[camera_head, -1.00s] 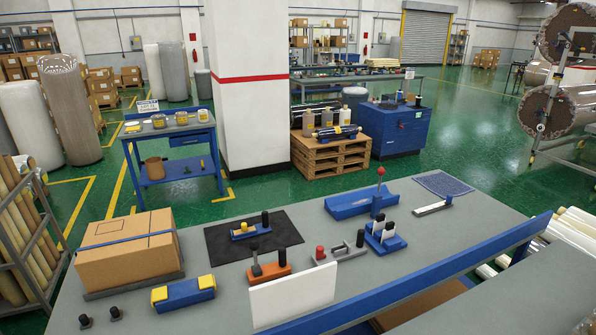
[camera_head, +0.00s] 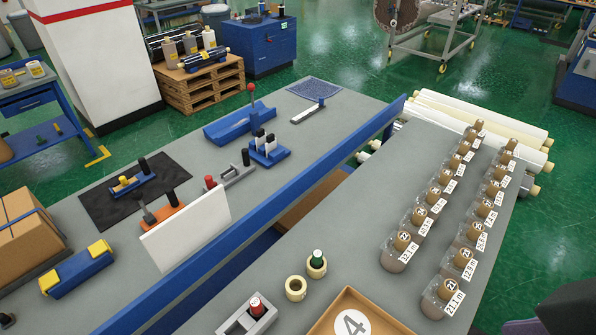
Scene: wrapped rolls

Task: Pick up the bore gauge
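No label marks the bore gauge, and I cannot tell which tool it is. The tools on the grey bench (camera_head: 330,115) include a blue and yellow tool with a black knob (camera_head: 130,182) on a black mat, and an orange-based tool (camera_head: 165,212) with black handles partly behind a white panel. There is also a grey tool with red and black knobs (camera_head: 232,175), a blue block with black and white pegs (camera_head: 268,150), a blue trough with a red-knobbed rod (camera_head: 240,120), and a flat grey bar with a black knob (camera_head: 309,113). Neither gripper shows.
That surface holds several labelled wrapped rolls (camera_head: 440,290), a tray marked 4 (camera_head: 385,318), two cream rings (camera_head: 296,288) and a grey holder (camera_head: 246,315). A cardboard box (camera_head: 25,235) stands at left.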

